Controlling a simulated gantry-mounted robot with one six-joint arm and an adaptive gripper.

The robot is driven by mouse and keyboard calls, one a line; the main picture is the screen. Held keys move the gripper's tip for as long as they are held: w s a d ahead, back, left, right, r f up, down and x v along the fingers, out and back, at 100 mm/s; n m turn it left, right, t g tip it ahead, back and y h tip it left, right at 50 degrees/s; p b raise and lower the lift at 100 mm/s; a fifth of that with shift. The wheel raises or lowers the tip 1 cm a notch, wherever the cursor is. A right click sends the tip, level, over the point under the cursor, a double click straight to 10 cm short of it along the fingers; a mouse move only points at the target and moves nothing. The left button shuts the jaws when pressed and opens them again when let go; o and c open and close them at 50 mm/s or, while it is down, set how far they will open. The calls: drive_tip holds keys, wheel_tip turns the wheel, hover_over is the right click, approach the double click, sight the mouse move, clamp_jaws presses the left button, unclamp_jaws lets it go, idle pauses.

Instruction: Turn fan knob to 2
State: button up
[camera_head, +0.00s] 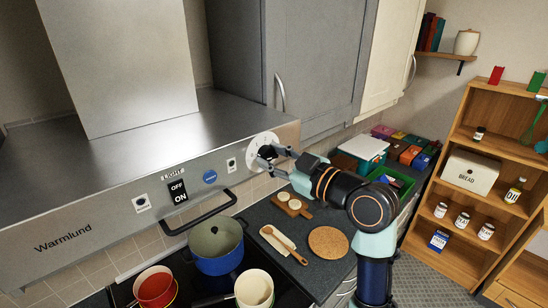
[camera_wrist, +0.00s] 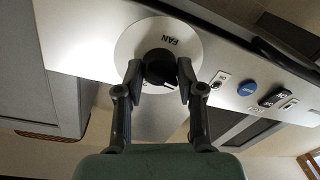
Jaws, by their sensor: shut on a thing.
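The fan dial is a round white plate on the front of the steel range hood, at the hood's right end in the head view (camera_head: 258,137). In the wrist view the plate (camera_wrist: 128,46) shows the word FAN, upside down. The dark fan knob (camera_wrist: 158,66) sits in the plate's middle. My gripper (camera_head: 274,154) is shut on the knob, with one finger on each side of it, and it also shows in the wrist view (camera_wrist: 160,82).
A black handle bar (camera_head: 198,212) juts out below. A blue pot (camera_head: 217,247) stands on the hob beneath. Grey cabinets (camera_head: 310,60) rise behind the dial.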

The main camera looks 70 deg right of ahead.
drive_tip(key=shift+m, duration=0.4)
drive_tip(key=m+p, duration=0.2)
drive_tip(key=m, duration=0.2)
drive_tip(key=m+p, duration=0.2)
drive_tip(key=m, duration=0.2)
drive_tip(key=shift+r+m+p, duration=0.1)
drive_tip(key=shift+m+p, duration=0.3)
drive_tip(key=m+h+p, duration=0.1)
drive_tip(key=m+p, duration=0.2)
drive_tip(key=m, duration=0.1)
drive_tip(key=shift+m, duration=0.4)
drive_tip(key=shift+f+m+p, duration=0.2)
drive_tip(key=shift+m+p, duration=1.35)
drive_tip(key=shift+m, duration=0.75)
drive_tip(key=o, duration=1.1)
drive_tip(key=shift+o, duration=0.2)
